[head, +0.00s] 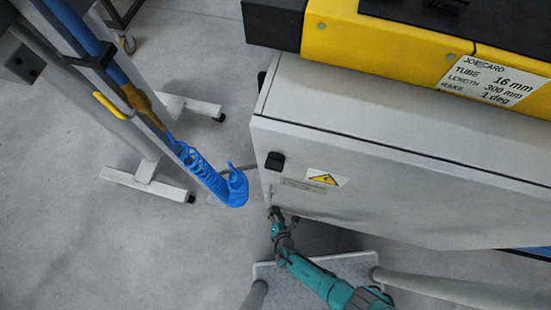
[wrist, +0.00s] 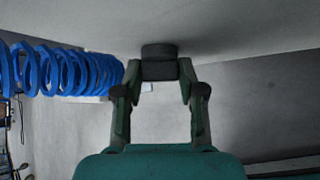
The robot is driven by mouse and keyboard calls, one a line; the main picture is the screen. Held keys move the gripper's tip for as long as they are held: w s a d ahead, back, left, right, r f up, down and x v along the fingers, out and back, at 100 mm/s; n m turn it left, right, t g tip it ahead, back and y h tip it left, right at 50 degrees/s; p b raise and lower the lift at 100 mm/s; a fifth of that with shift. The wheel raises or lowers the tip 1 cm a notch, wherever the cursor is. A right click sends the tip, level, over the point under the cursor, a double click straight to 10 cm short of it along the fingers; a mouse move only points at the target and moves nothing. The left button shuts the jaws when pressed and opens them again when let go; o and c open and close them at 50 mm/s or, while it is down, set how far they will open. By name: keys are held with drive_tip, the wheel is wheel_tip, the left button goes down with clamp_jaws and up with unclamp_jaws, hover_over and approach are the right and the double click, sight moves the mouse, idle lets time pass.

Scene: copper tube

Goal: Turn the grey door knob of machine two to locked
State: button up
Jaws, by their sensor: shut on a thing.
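Machine two's cabinet is the light grey box (head: 400,190) under a yellow housing in the head view. My gripper (head: 274,212) is at the lower left of its front face. In the wrist view my gripper (wrist: 159,78) has its two fingers closed on the sides of a dark grey knob (wrist: 158,52) that stands out from the pale door panel. This held knob is too small and covered to make out in the head view. Its turned angle cannot be told. A separate black knob (head: 275,161) sits higher on the same face, apart from my gripper.
A blue coiled hose (head: 235,188) hangs left of the cabinet on a stand; it also shows close by at left in the wrist view (wrist: 60,72). A yellow warning label (head: 324,178) and a job card (head: 493,80) are on the machine. Open floor lies at left.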

drive_tip(key=shift+w+a+r+n+g+h, duration=0.15)
drive_tip(key=shift+n+g+h, duration=0.55)
drive_tip(key=shift+h, duration=0.55)
drive_tip(key=shift+s+a+f+n+g+h, duration=0.15)
drive_tip(key=shift+n+g+h, duration=0.35)
drive_tip(key=shift+n+h, duration=0.55)
drive_tip(key=shift+w+r+h, duration=0.1)
drive_tip(key=shift+h, duration=0.2)
drive_tip(key=o, duration=1.1)
drive_tip(key=shift+m, duration=0.25)
drive_tip(key=shift+o, duration=0.2)
drive_tip(key=shift+d, duration=0.1)
